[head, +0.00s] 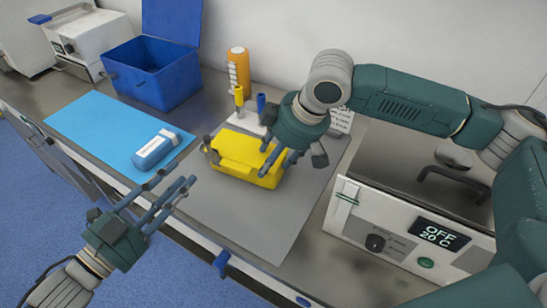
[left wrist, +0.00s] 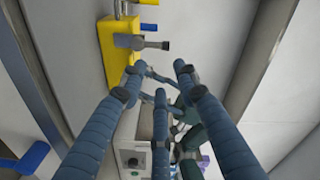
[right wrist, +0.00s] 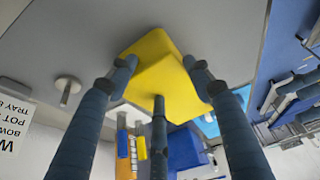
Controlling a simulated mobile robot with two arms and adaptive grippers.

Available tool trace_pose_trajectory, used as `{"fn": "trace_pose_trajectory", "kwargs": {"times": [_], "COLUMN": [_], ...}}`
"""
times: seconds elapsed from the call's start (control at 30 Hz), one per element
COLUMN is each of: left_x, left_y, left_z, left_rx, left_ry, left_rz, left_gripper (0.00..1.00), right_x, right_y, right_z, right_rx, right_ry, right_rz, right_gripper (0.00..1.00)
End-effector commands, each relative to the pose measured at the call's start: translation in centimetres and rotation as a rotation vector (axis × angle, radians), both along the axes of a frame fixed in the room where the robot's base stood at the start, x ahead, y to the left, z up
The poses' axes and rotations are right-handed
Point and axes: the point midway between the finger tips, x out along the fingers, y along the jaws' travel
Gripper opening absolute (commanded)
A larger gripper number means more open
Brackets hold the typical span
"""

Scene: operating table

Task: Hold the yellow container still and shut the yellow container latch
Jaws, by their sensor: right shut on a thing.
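The yellow container (head: 242,160) sits on the grey mat near the middle of the bench. My right gripper (head: 277,158) is shut on it, its fingers around the right end from above. The container (right wrist: 165,75) also shows between those fingers in the right wrist view. In the left wrist view, a grey T-shaped latch (left wrist: 143,43) sticks out from the yellow container (left wrist: 118,68). In the head view a grey part stands at the container's left end. My left gripper (head: 175,188) is open and empty over the bench's front edge, apart from the container.
A white heater unit (head: 400,228) stands at the right. The grey mat (head: 265,225) is clear in front.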

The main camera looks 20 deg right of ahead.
Motion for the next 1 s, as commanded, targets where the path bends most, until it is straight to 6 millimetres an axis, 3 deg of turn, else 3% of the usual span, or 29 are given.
{"fn": "trace_pose_trajectory", "kwargs": {"times": [0.03,0.07,0.17,0.33,0.53,0.67,0.77,1.0], "left_x": [0.0,0.0,0.0,0.0,1.3,3.6,5.3,7.1], "left_y": [0.0,0.0,0.0,0.0,-0.4,-1.7,-3.9,-11.0], "left_z": [-0.1,-0.1,-0.1,-0.1,0.9,3.4,5.6,8.6], "left_rx": [0.0,0.0,0.0,0.0,0.022,0.085,0.168,0.417], "left_ry": [0.0,0.0,0.0,0.0,-0.094,-0.314,-0.55,-1.119], "left_rz": [0.0,0.0,0.0,0.0,-0.01,-0.047,-0.102,-0.314], "left_gripper": [0.31,0.31,0.31,0.01,0.0,0.0,0.0,0.0], "right_x": [-0.6,-0.6,-0.6,-0.6,-0.6,-0.6,-0.7,-0.7], "right_y": [-0.3,-0.3,-0.3,-0.3,-0.3,-0.3,-0.3,-0.3], "right_z": [-1.2,-1.2,-1.2,-1.2,-1.2,-1.2,-1.2,-1.2], "right_rx": [-0.013,-0.012,-0.013,-0.013,-0.012,-0.012,-0.012,-0.012], "right_ry": [0.026,0.026,0.027,0.028,0.029,0.029,0.029,0.029], "right_rz": [-0.002,-0.003,-0.003,-0.003,-0.004,-0.004,-0.004,-0.004], "right_gripper": [0.18,0.13,0.12,0.12,0.12,0.12,0.12,0.12]}}
